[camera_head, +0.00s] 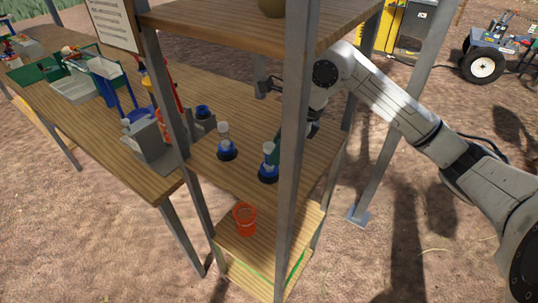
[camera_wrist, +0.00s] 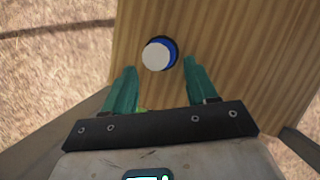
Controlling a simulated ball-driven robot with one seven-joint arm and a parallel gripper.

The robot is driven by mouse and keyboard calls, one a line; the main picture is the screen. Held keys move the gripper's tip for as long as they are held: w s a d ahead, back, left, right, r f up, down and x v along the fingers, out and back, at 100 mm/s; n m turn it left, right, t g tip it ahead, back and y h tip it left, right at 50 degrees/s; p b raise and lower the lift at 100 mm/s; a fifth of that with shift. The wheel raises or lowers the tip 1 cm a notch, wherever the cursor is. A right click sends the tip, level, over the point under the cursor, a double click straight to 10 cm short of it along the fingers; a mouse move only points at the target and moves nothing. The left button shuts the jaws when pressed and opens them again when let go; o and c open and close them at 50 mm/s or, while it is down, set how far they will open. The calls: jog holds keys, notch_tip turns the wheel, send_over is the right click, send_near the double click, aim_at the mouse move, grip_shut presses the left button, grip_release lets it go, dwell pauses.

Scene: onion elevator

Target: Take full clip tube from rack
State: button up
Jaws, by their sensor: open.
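My gripper (camera_wrist: 159,69) is open, with its two green fingers apart and nothing between them. In the wrist view a round white top with a blue ring (camera_wrist: 157,55) lies just ahead of the gap between the fingertips. In the head view two clear vessels with blue contents on dark round bases, one left (camera_head: 225,143) and one right (camera_head: 268,162), stand upright on the middle shelf. My gripper is beside the right one, partly hidden behind a grey post. I cannot tell which of these is the clip tube, and no rack is clearly recognisable.
The middle wooden shelf (camera_head: 215,167) lies between grey posts (camera_head: 293,120), with an upper shelf (camera_head: 225,22) above. A long table (camera_head: 90,125) at left holds a grey box (camera_head: 148,138) and several tools.

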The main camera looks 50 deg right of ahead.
aim_at(269, 145)
jog(key=w, duration=0.1)
jog(key=w+a+f+p, duration=0.1)
jog(key=shift+w+a+f+p, duration=0.1)
jog(key=shift+w+f+p, duration=0.15)
jog(key=shift+w+p, duration=0.05)
jog(key=shift+w+f, duration=0.2)
jog(key=shift+f, duration=0.45)
jog(key=shift+c, duration=0.2)
jog(key=c, duration=1)
jog(key=shift+r, duration=0.15)
